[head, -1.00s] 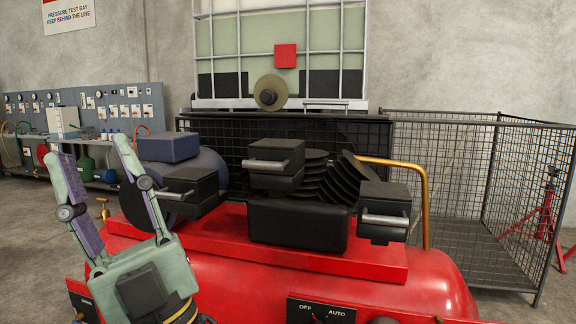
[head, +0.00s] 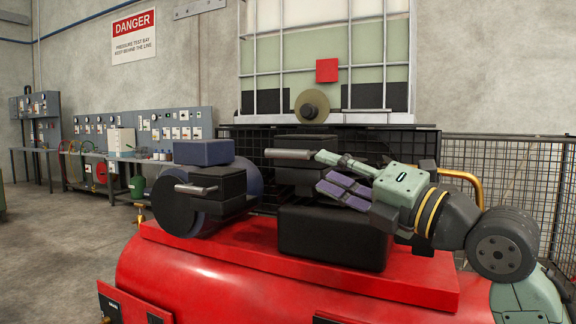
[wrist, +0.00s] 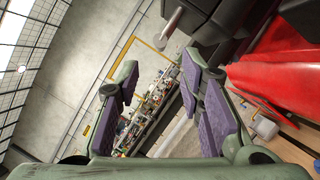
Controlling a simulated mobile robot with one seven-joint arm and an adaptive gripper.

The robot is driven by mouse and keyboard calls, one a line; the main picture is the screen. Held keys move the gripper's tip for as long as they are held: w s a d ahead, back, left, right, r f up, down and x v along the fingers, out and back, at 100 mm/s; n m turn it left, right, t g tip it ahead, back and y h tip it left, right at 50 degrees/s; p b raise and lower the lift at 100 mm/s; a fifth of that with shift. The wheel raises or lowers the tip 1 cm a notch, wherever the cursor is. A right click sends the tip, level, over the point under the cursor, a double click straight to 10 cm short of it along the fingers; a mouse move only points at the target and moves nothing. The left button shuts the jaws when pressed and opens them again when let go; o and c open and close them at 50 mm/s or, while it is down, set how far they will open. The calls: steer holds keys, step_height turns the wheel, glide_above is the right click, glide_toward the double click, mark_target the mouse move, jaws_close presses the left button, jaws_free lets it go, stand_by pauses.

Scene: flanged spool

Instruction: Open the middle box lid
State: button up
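The middle box (head: 305,140) is dark, with its lid and a grey bar handle (head: 288,154) towards the left front. Its lid looks closed. My gripper (head: 322,171) is in front of the box, pointing left, just right of the handle's end, with fingers spread and nothing between them. The arm hides part of the box's front. In the wrist view my gripper (wrist: 158,75) is open and empty; a grey handle end (wrist: 172,22) and a dark box (wrist: 205,14) lie above the fingertips, outside the gap.
The left box (head: 215,185) with its own handle stands by a round dark flange, under a blue-grey block (head: 203,152). A black block (head: 330,237) sits below the middle box on the red tank (head: 220,270). My arm covers the right box's place. Mesh cage (head: 510,185) stands at right.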

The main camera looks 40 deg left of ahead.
mark_target(295, 158)
steer(key=p+x, duration=0.2)
steer(key=x, duration=0.8)
steer(key=shift+a+r, duration=0.15)
steer(key=shift+a, duration=0.2)
steer(key=shift+c, duration=0.2)
jaws_close()
